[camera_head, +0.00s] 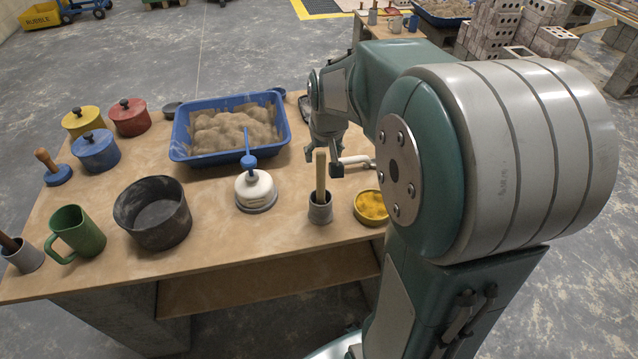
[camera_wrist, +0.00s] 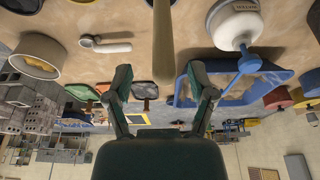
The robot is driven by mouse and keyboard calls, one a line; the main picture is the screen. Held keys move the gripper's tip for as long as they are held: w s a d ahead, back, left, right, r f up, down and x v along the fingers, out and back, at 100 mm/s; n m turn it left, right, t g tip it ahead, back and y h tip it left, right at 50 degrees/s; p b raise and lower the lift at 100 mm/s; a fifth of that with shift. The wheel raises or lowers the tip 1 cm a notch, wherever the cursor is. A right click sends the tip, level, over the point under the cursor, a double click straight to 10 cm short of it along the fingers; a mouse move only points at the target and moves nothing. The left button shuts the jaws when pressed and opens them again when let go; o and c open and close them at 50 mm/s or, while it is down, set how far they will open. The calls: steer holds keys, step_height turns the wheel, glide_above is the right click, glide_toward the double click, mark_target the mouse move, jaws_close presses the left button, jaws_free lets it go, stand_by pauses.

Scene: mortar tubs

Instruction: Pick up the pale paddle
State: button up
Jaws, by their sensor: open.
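The pale paddle (camera_head: 320,172) stands upright in a small grey cup (camera_head: 320,208) near the front edge of the table. Its lower part is hidden inside the cup. My gripper (camera_head: 323,160) is open, its fingers close to the paddle's upper end. In the wrist view the paddle (camera_wrist: 163,40) comes down from the top edge, and its end shows between the two spread fingertips of my gripper (camera_wrist: 160,75). The fingers are not closed on it.
A white pot with a blue handle (camera_head: 256,188) stands left of the cup, and a yellow-filled dish (camera_head: 371,206) right of it. A blue tub of sand (camera_head: 180,142) lies behind. A black bowl (camera_head: 152,212) and green mug (camera_head: 77,232) stand farther left.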

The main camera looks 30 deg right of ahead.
mark_target(320, 165)
steer(key=x, duration=0.4)
steer(key=shift+w+a, duration=0.1)
steer(key=shift+a, duration=0.2)
steer(key=shift+w+d+f, duration=0.1)
steer(key=shift+d+f, duration=0.1)
steer(key=shift+f, duration=0.2)
steer(key=shift+a, duration=0.1)
jaws_close()
